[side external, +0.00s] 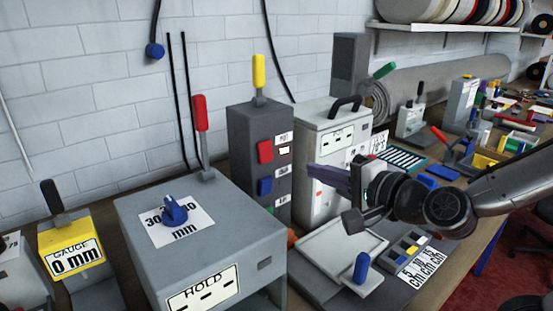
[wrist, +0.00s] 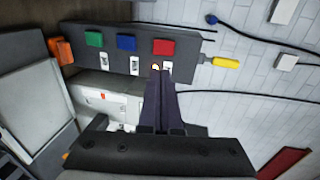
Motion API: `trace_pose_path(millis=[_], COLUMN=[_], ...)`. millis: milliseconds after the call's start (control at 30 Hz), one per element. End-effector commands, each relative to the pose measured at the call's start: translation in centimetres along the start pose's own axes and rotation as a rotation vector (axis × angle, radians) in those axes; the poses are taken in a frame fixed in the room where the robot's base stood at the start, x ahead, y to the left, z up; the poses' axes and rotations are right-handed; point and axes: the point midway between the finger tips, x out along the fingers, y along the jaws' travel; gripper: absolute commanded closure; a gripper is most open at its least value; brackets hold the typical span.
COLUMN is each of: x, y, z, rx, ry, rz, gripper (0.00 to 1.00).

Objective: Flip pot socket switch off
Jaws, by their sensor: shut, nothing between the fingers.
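A dark grey socket tower (side external: 241,150) stands on the bench with red, blue and green switches down its front. The red switch (side external: 265,151) is the top one, beside a label that seems to read POT; it also shows in the wrist view (wrist: 164,47). Whether the red switch is tilted on or off I cannot tell. My gripper (side external: 314,172) is shut and empty, to the right of the tower. In the wrist view its fingertips (wrist: 160,72) appear just below the red switch, seemingly apart from it.
A yellow-handled lever (side external: 258,72) rises from the tower top. A pale grey cabinet (side external: 325,125) with a black handle stands close behind my gripper. A grey HOLD box (side external: 235,225) with a red lever is at the left. A white tray (side external: 325,235) lies below my gripper.

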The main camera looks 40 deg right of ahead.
Motion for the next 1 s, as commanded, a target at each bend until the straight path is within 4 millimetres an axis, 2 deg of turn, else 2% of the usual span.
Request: trace_pose_path(millis=[400,600,800,1000], x=[8.1,11.1,12.5,12.7], y=[0.2,0.2,0.1,0.1], z=[-0.1,-0.1,-0.1,-0.1], rx=[-0.002,-0.001,0.000,-0.001], ry=[0.004,0.003,0.001,0.001], rz=[0.005,0.004,0.002,0.002], gripper=[1.00,1.00,1.00,1.00])
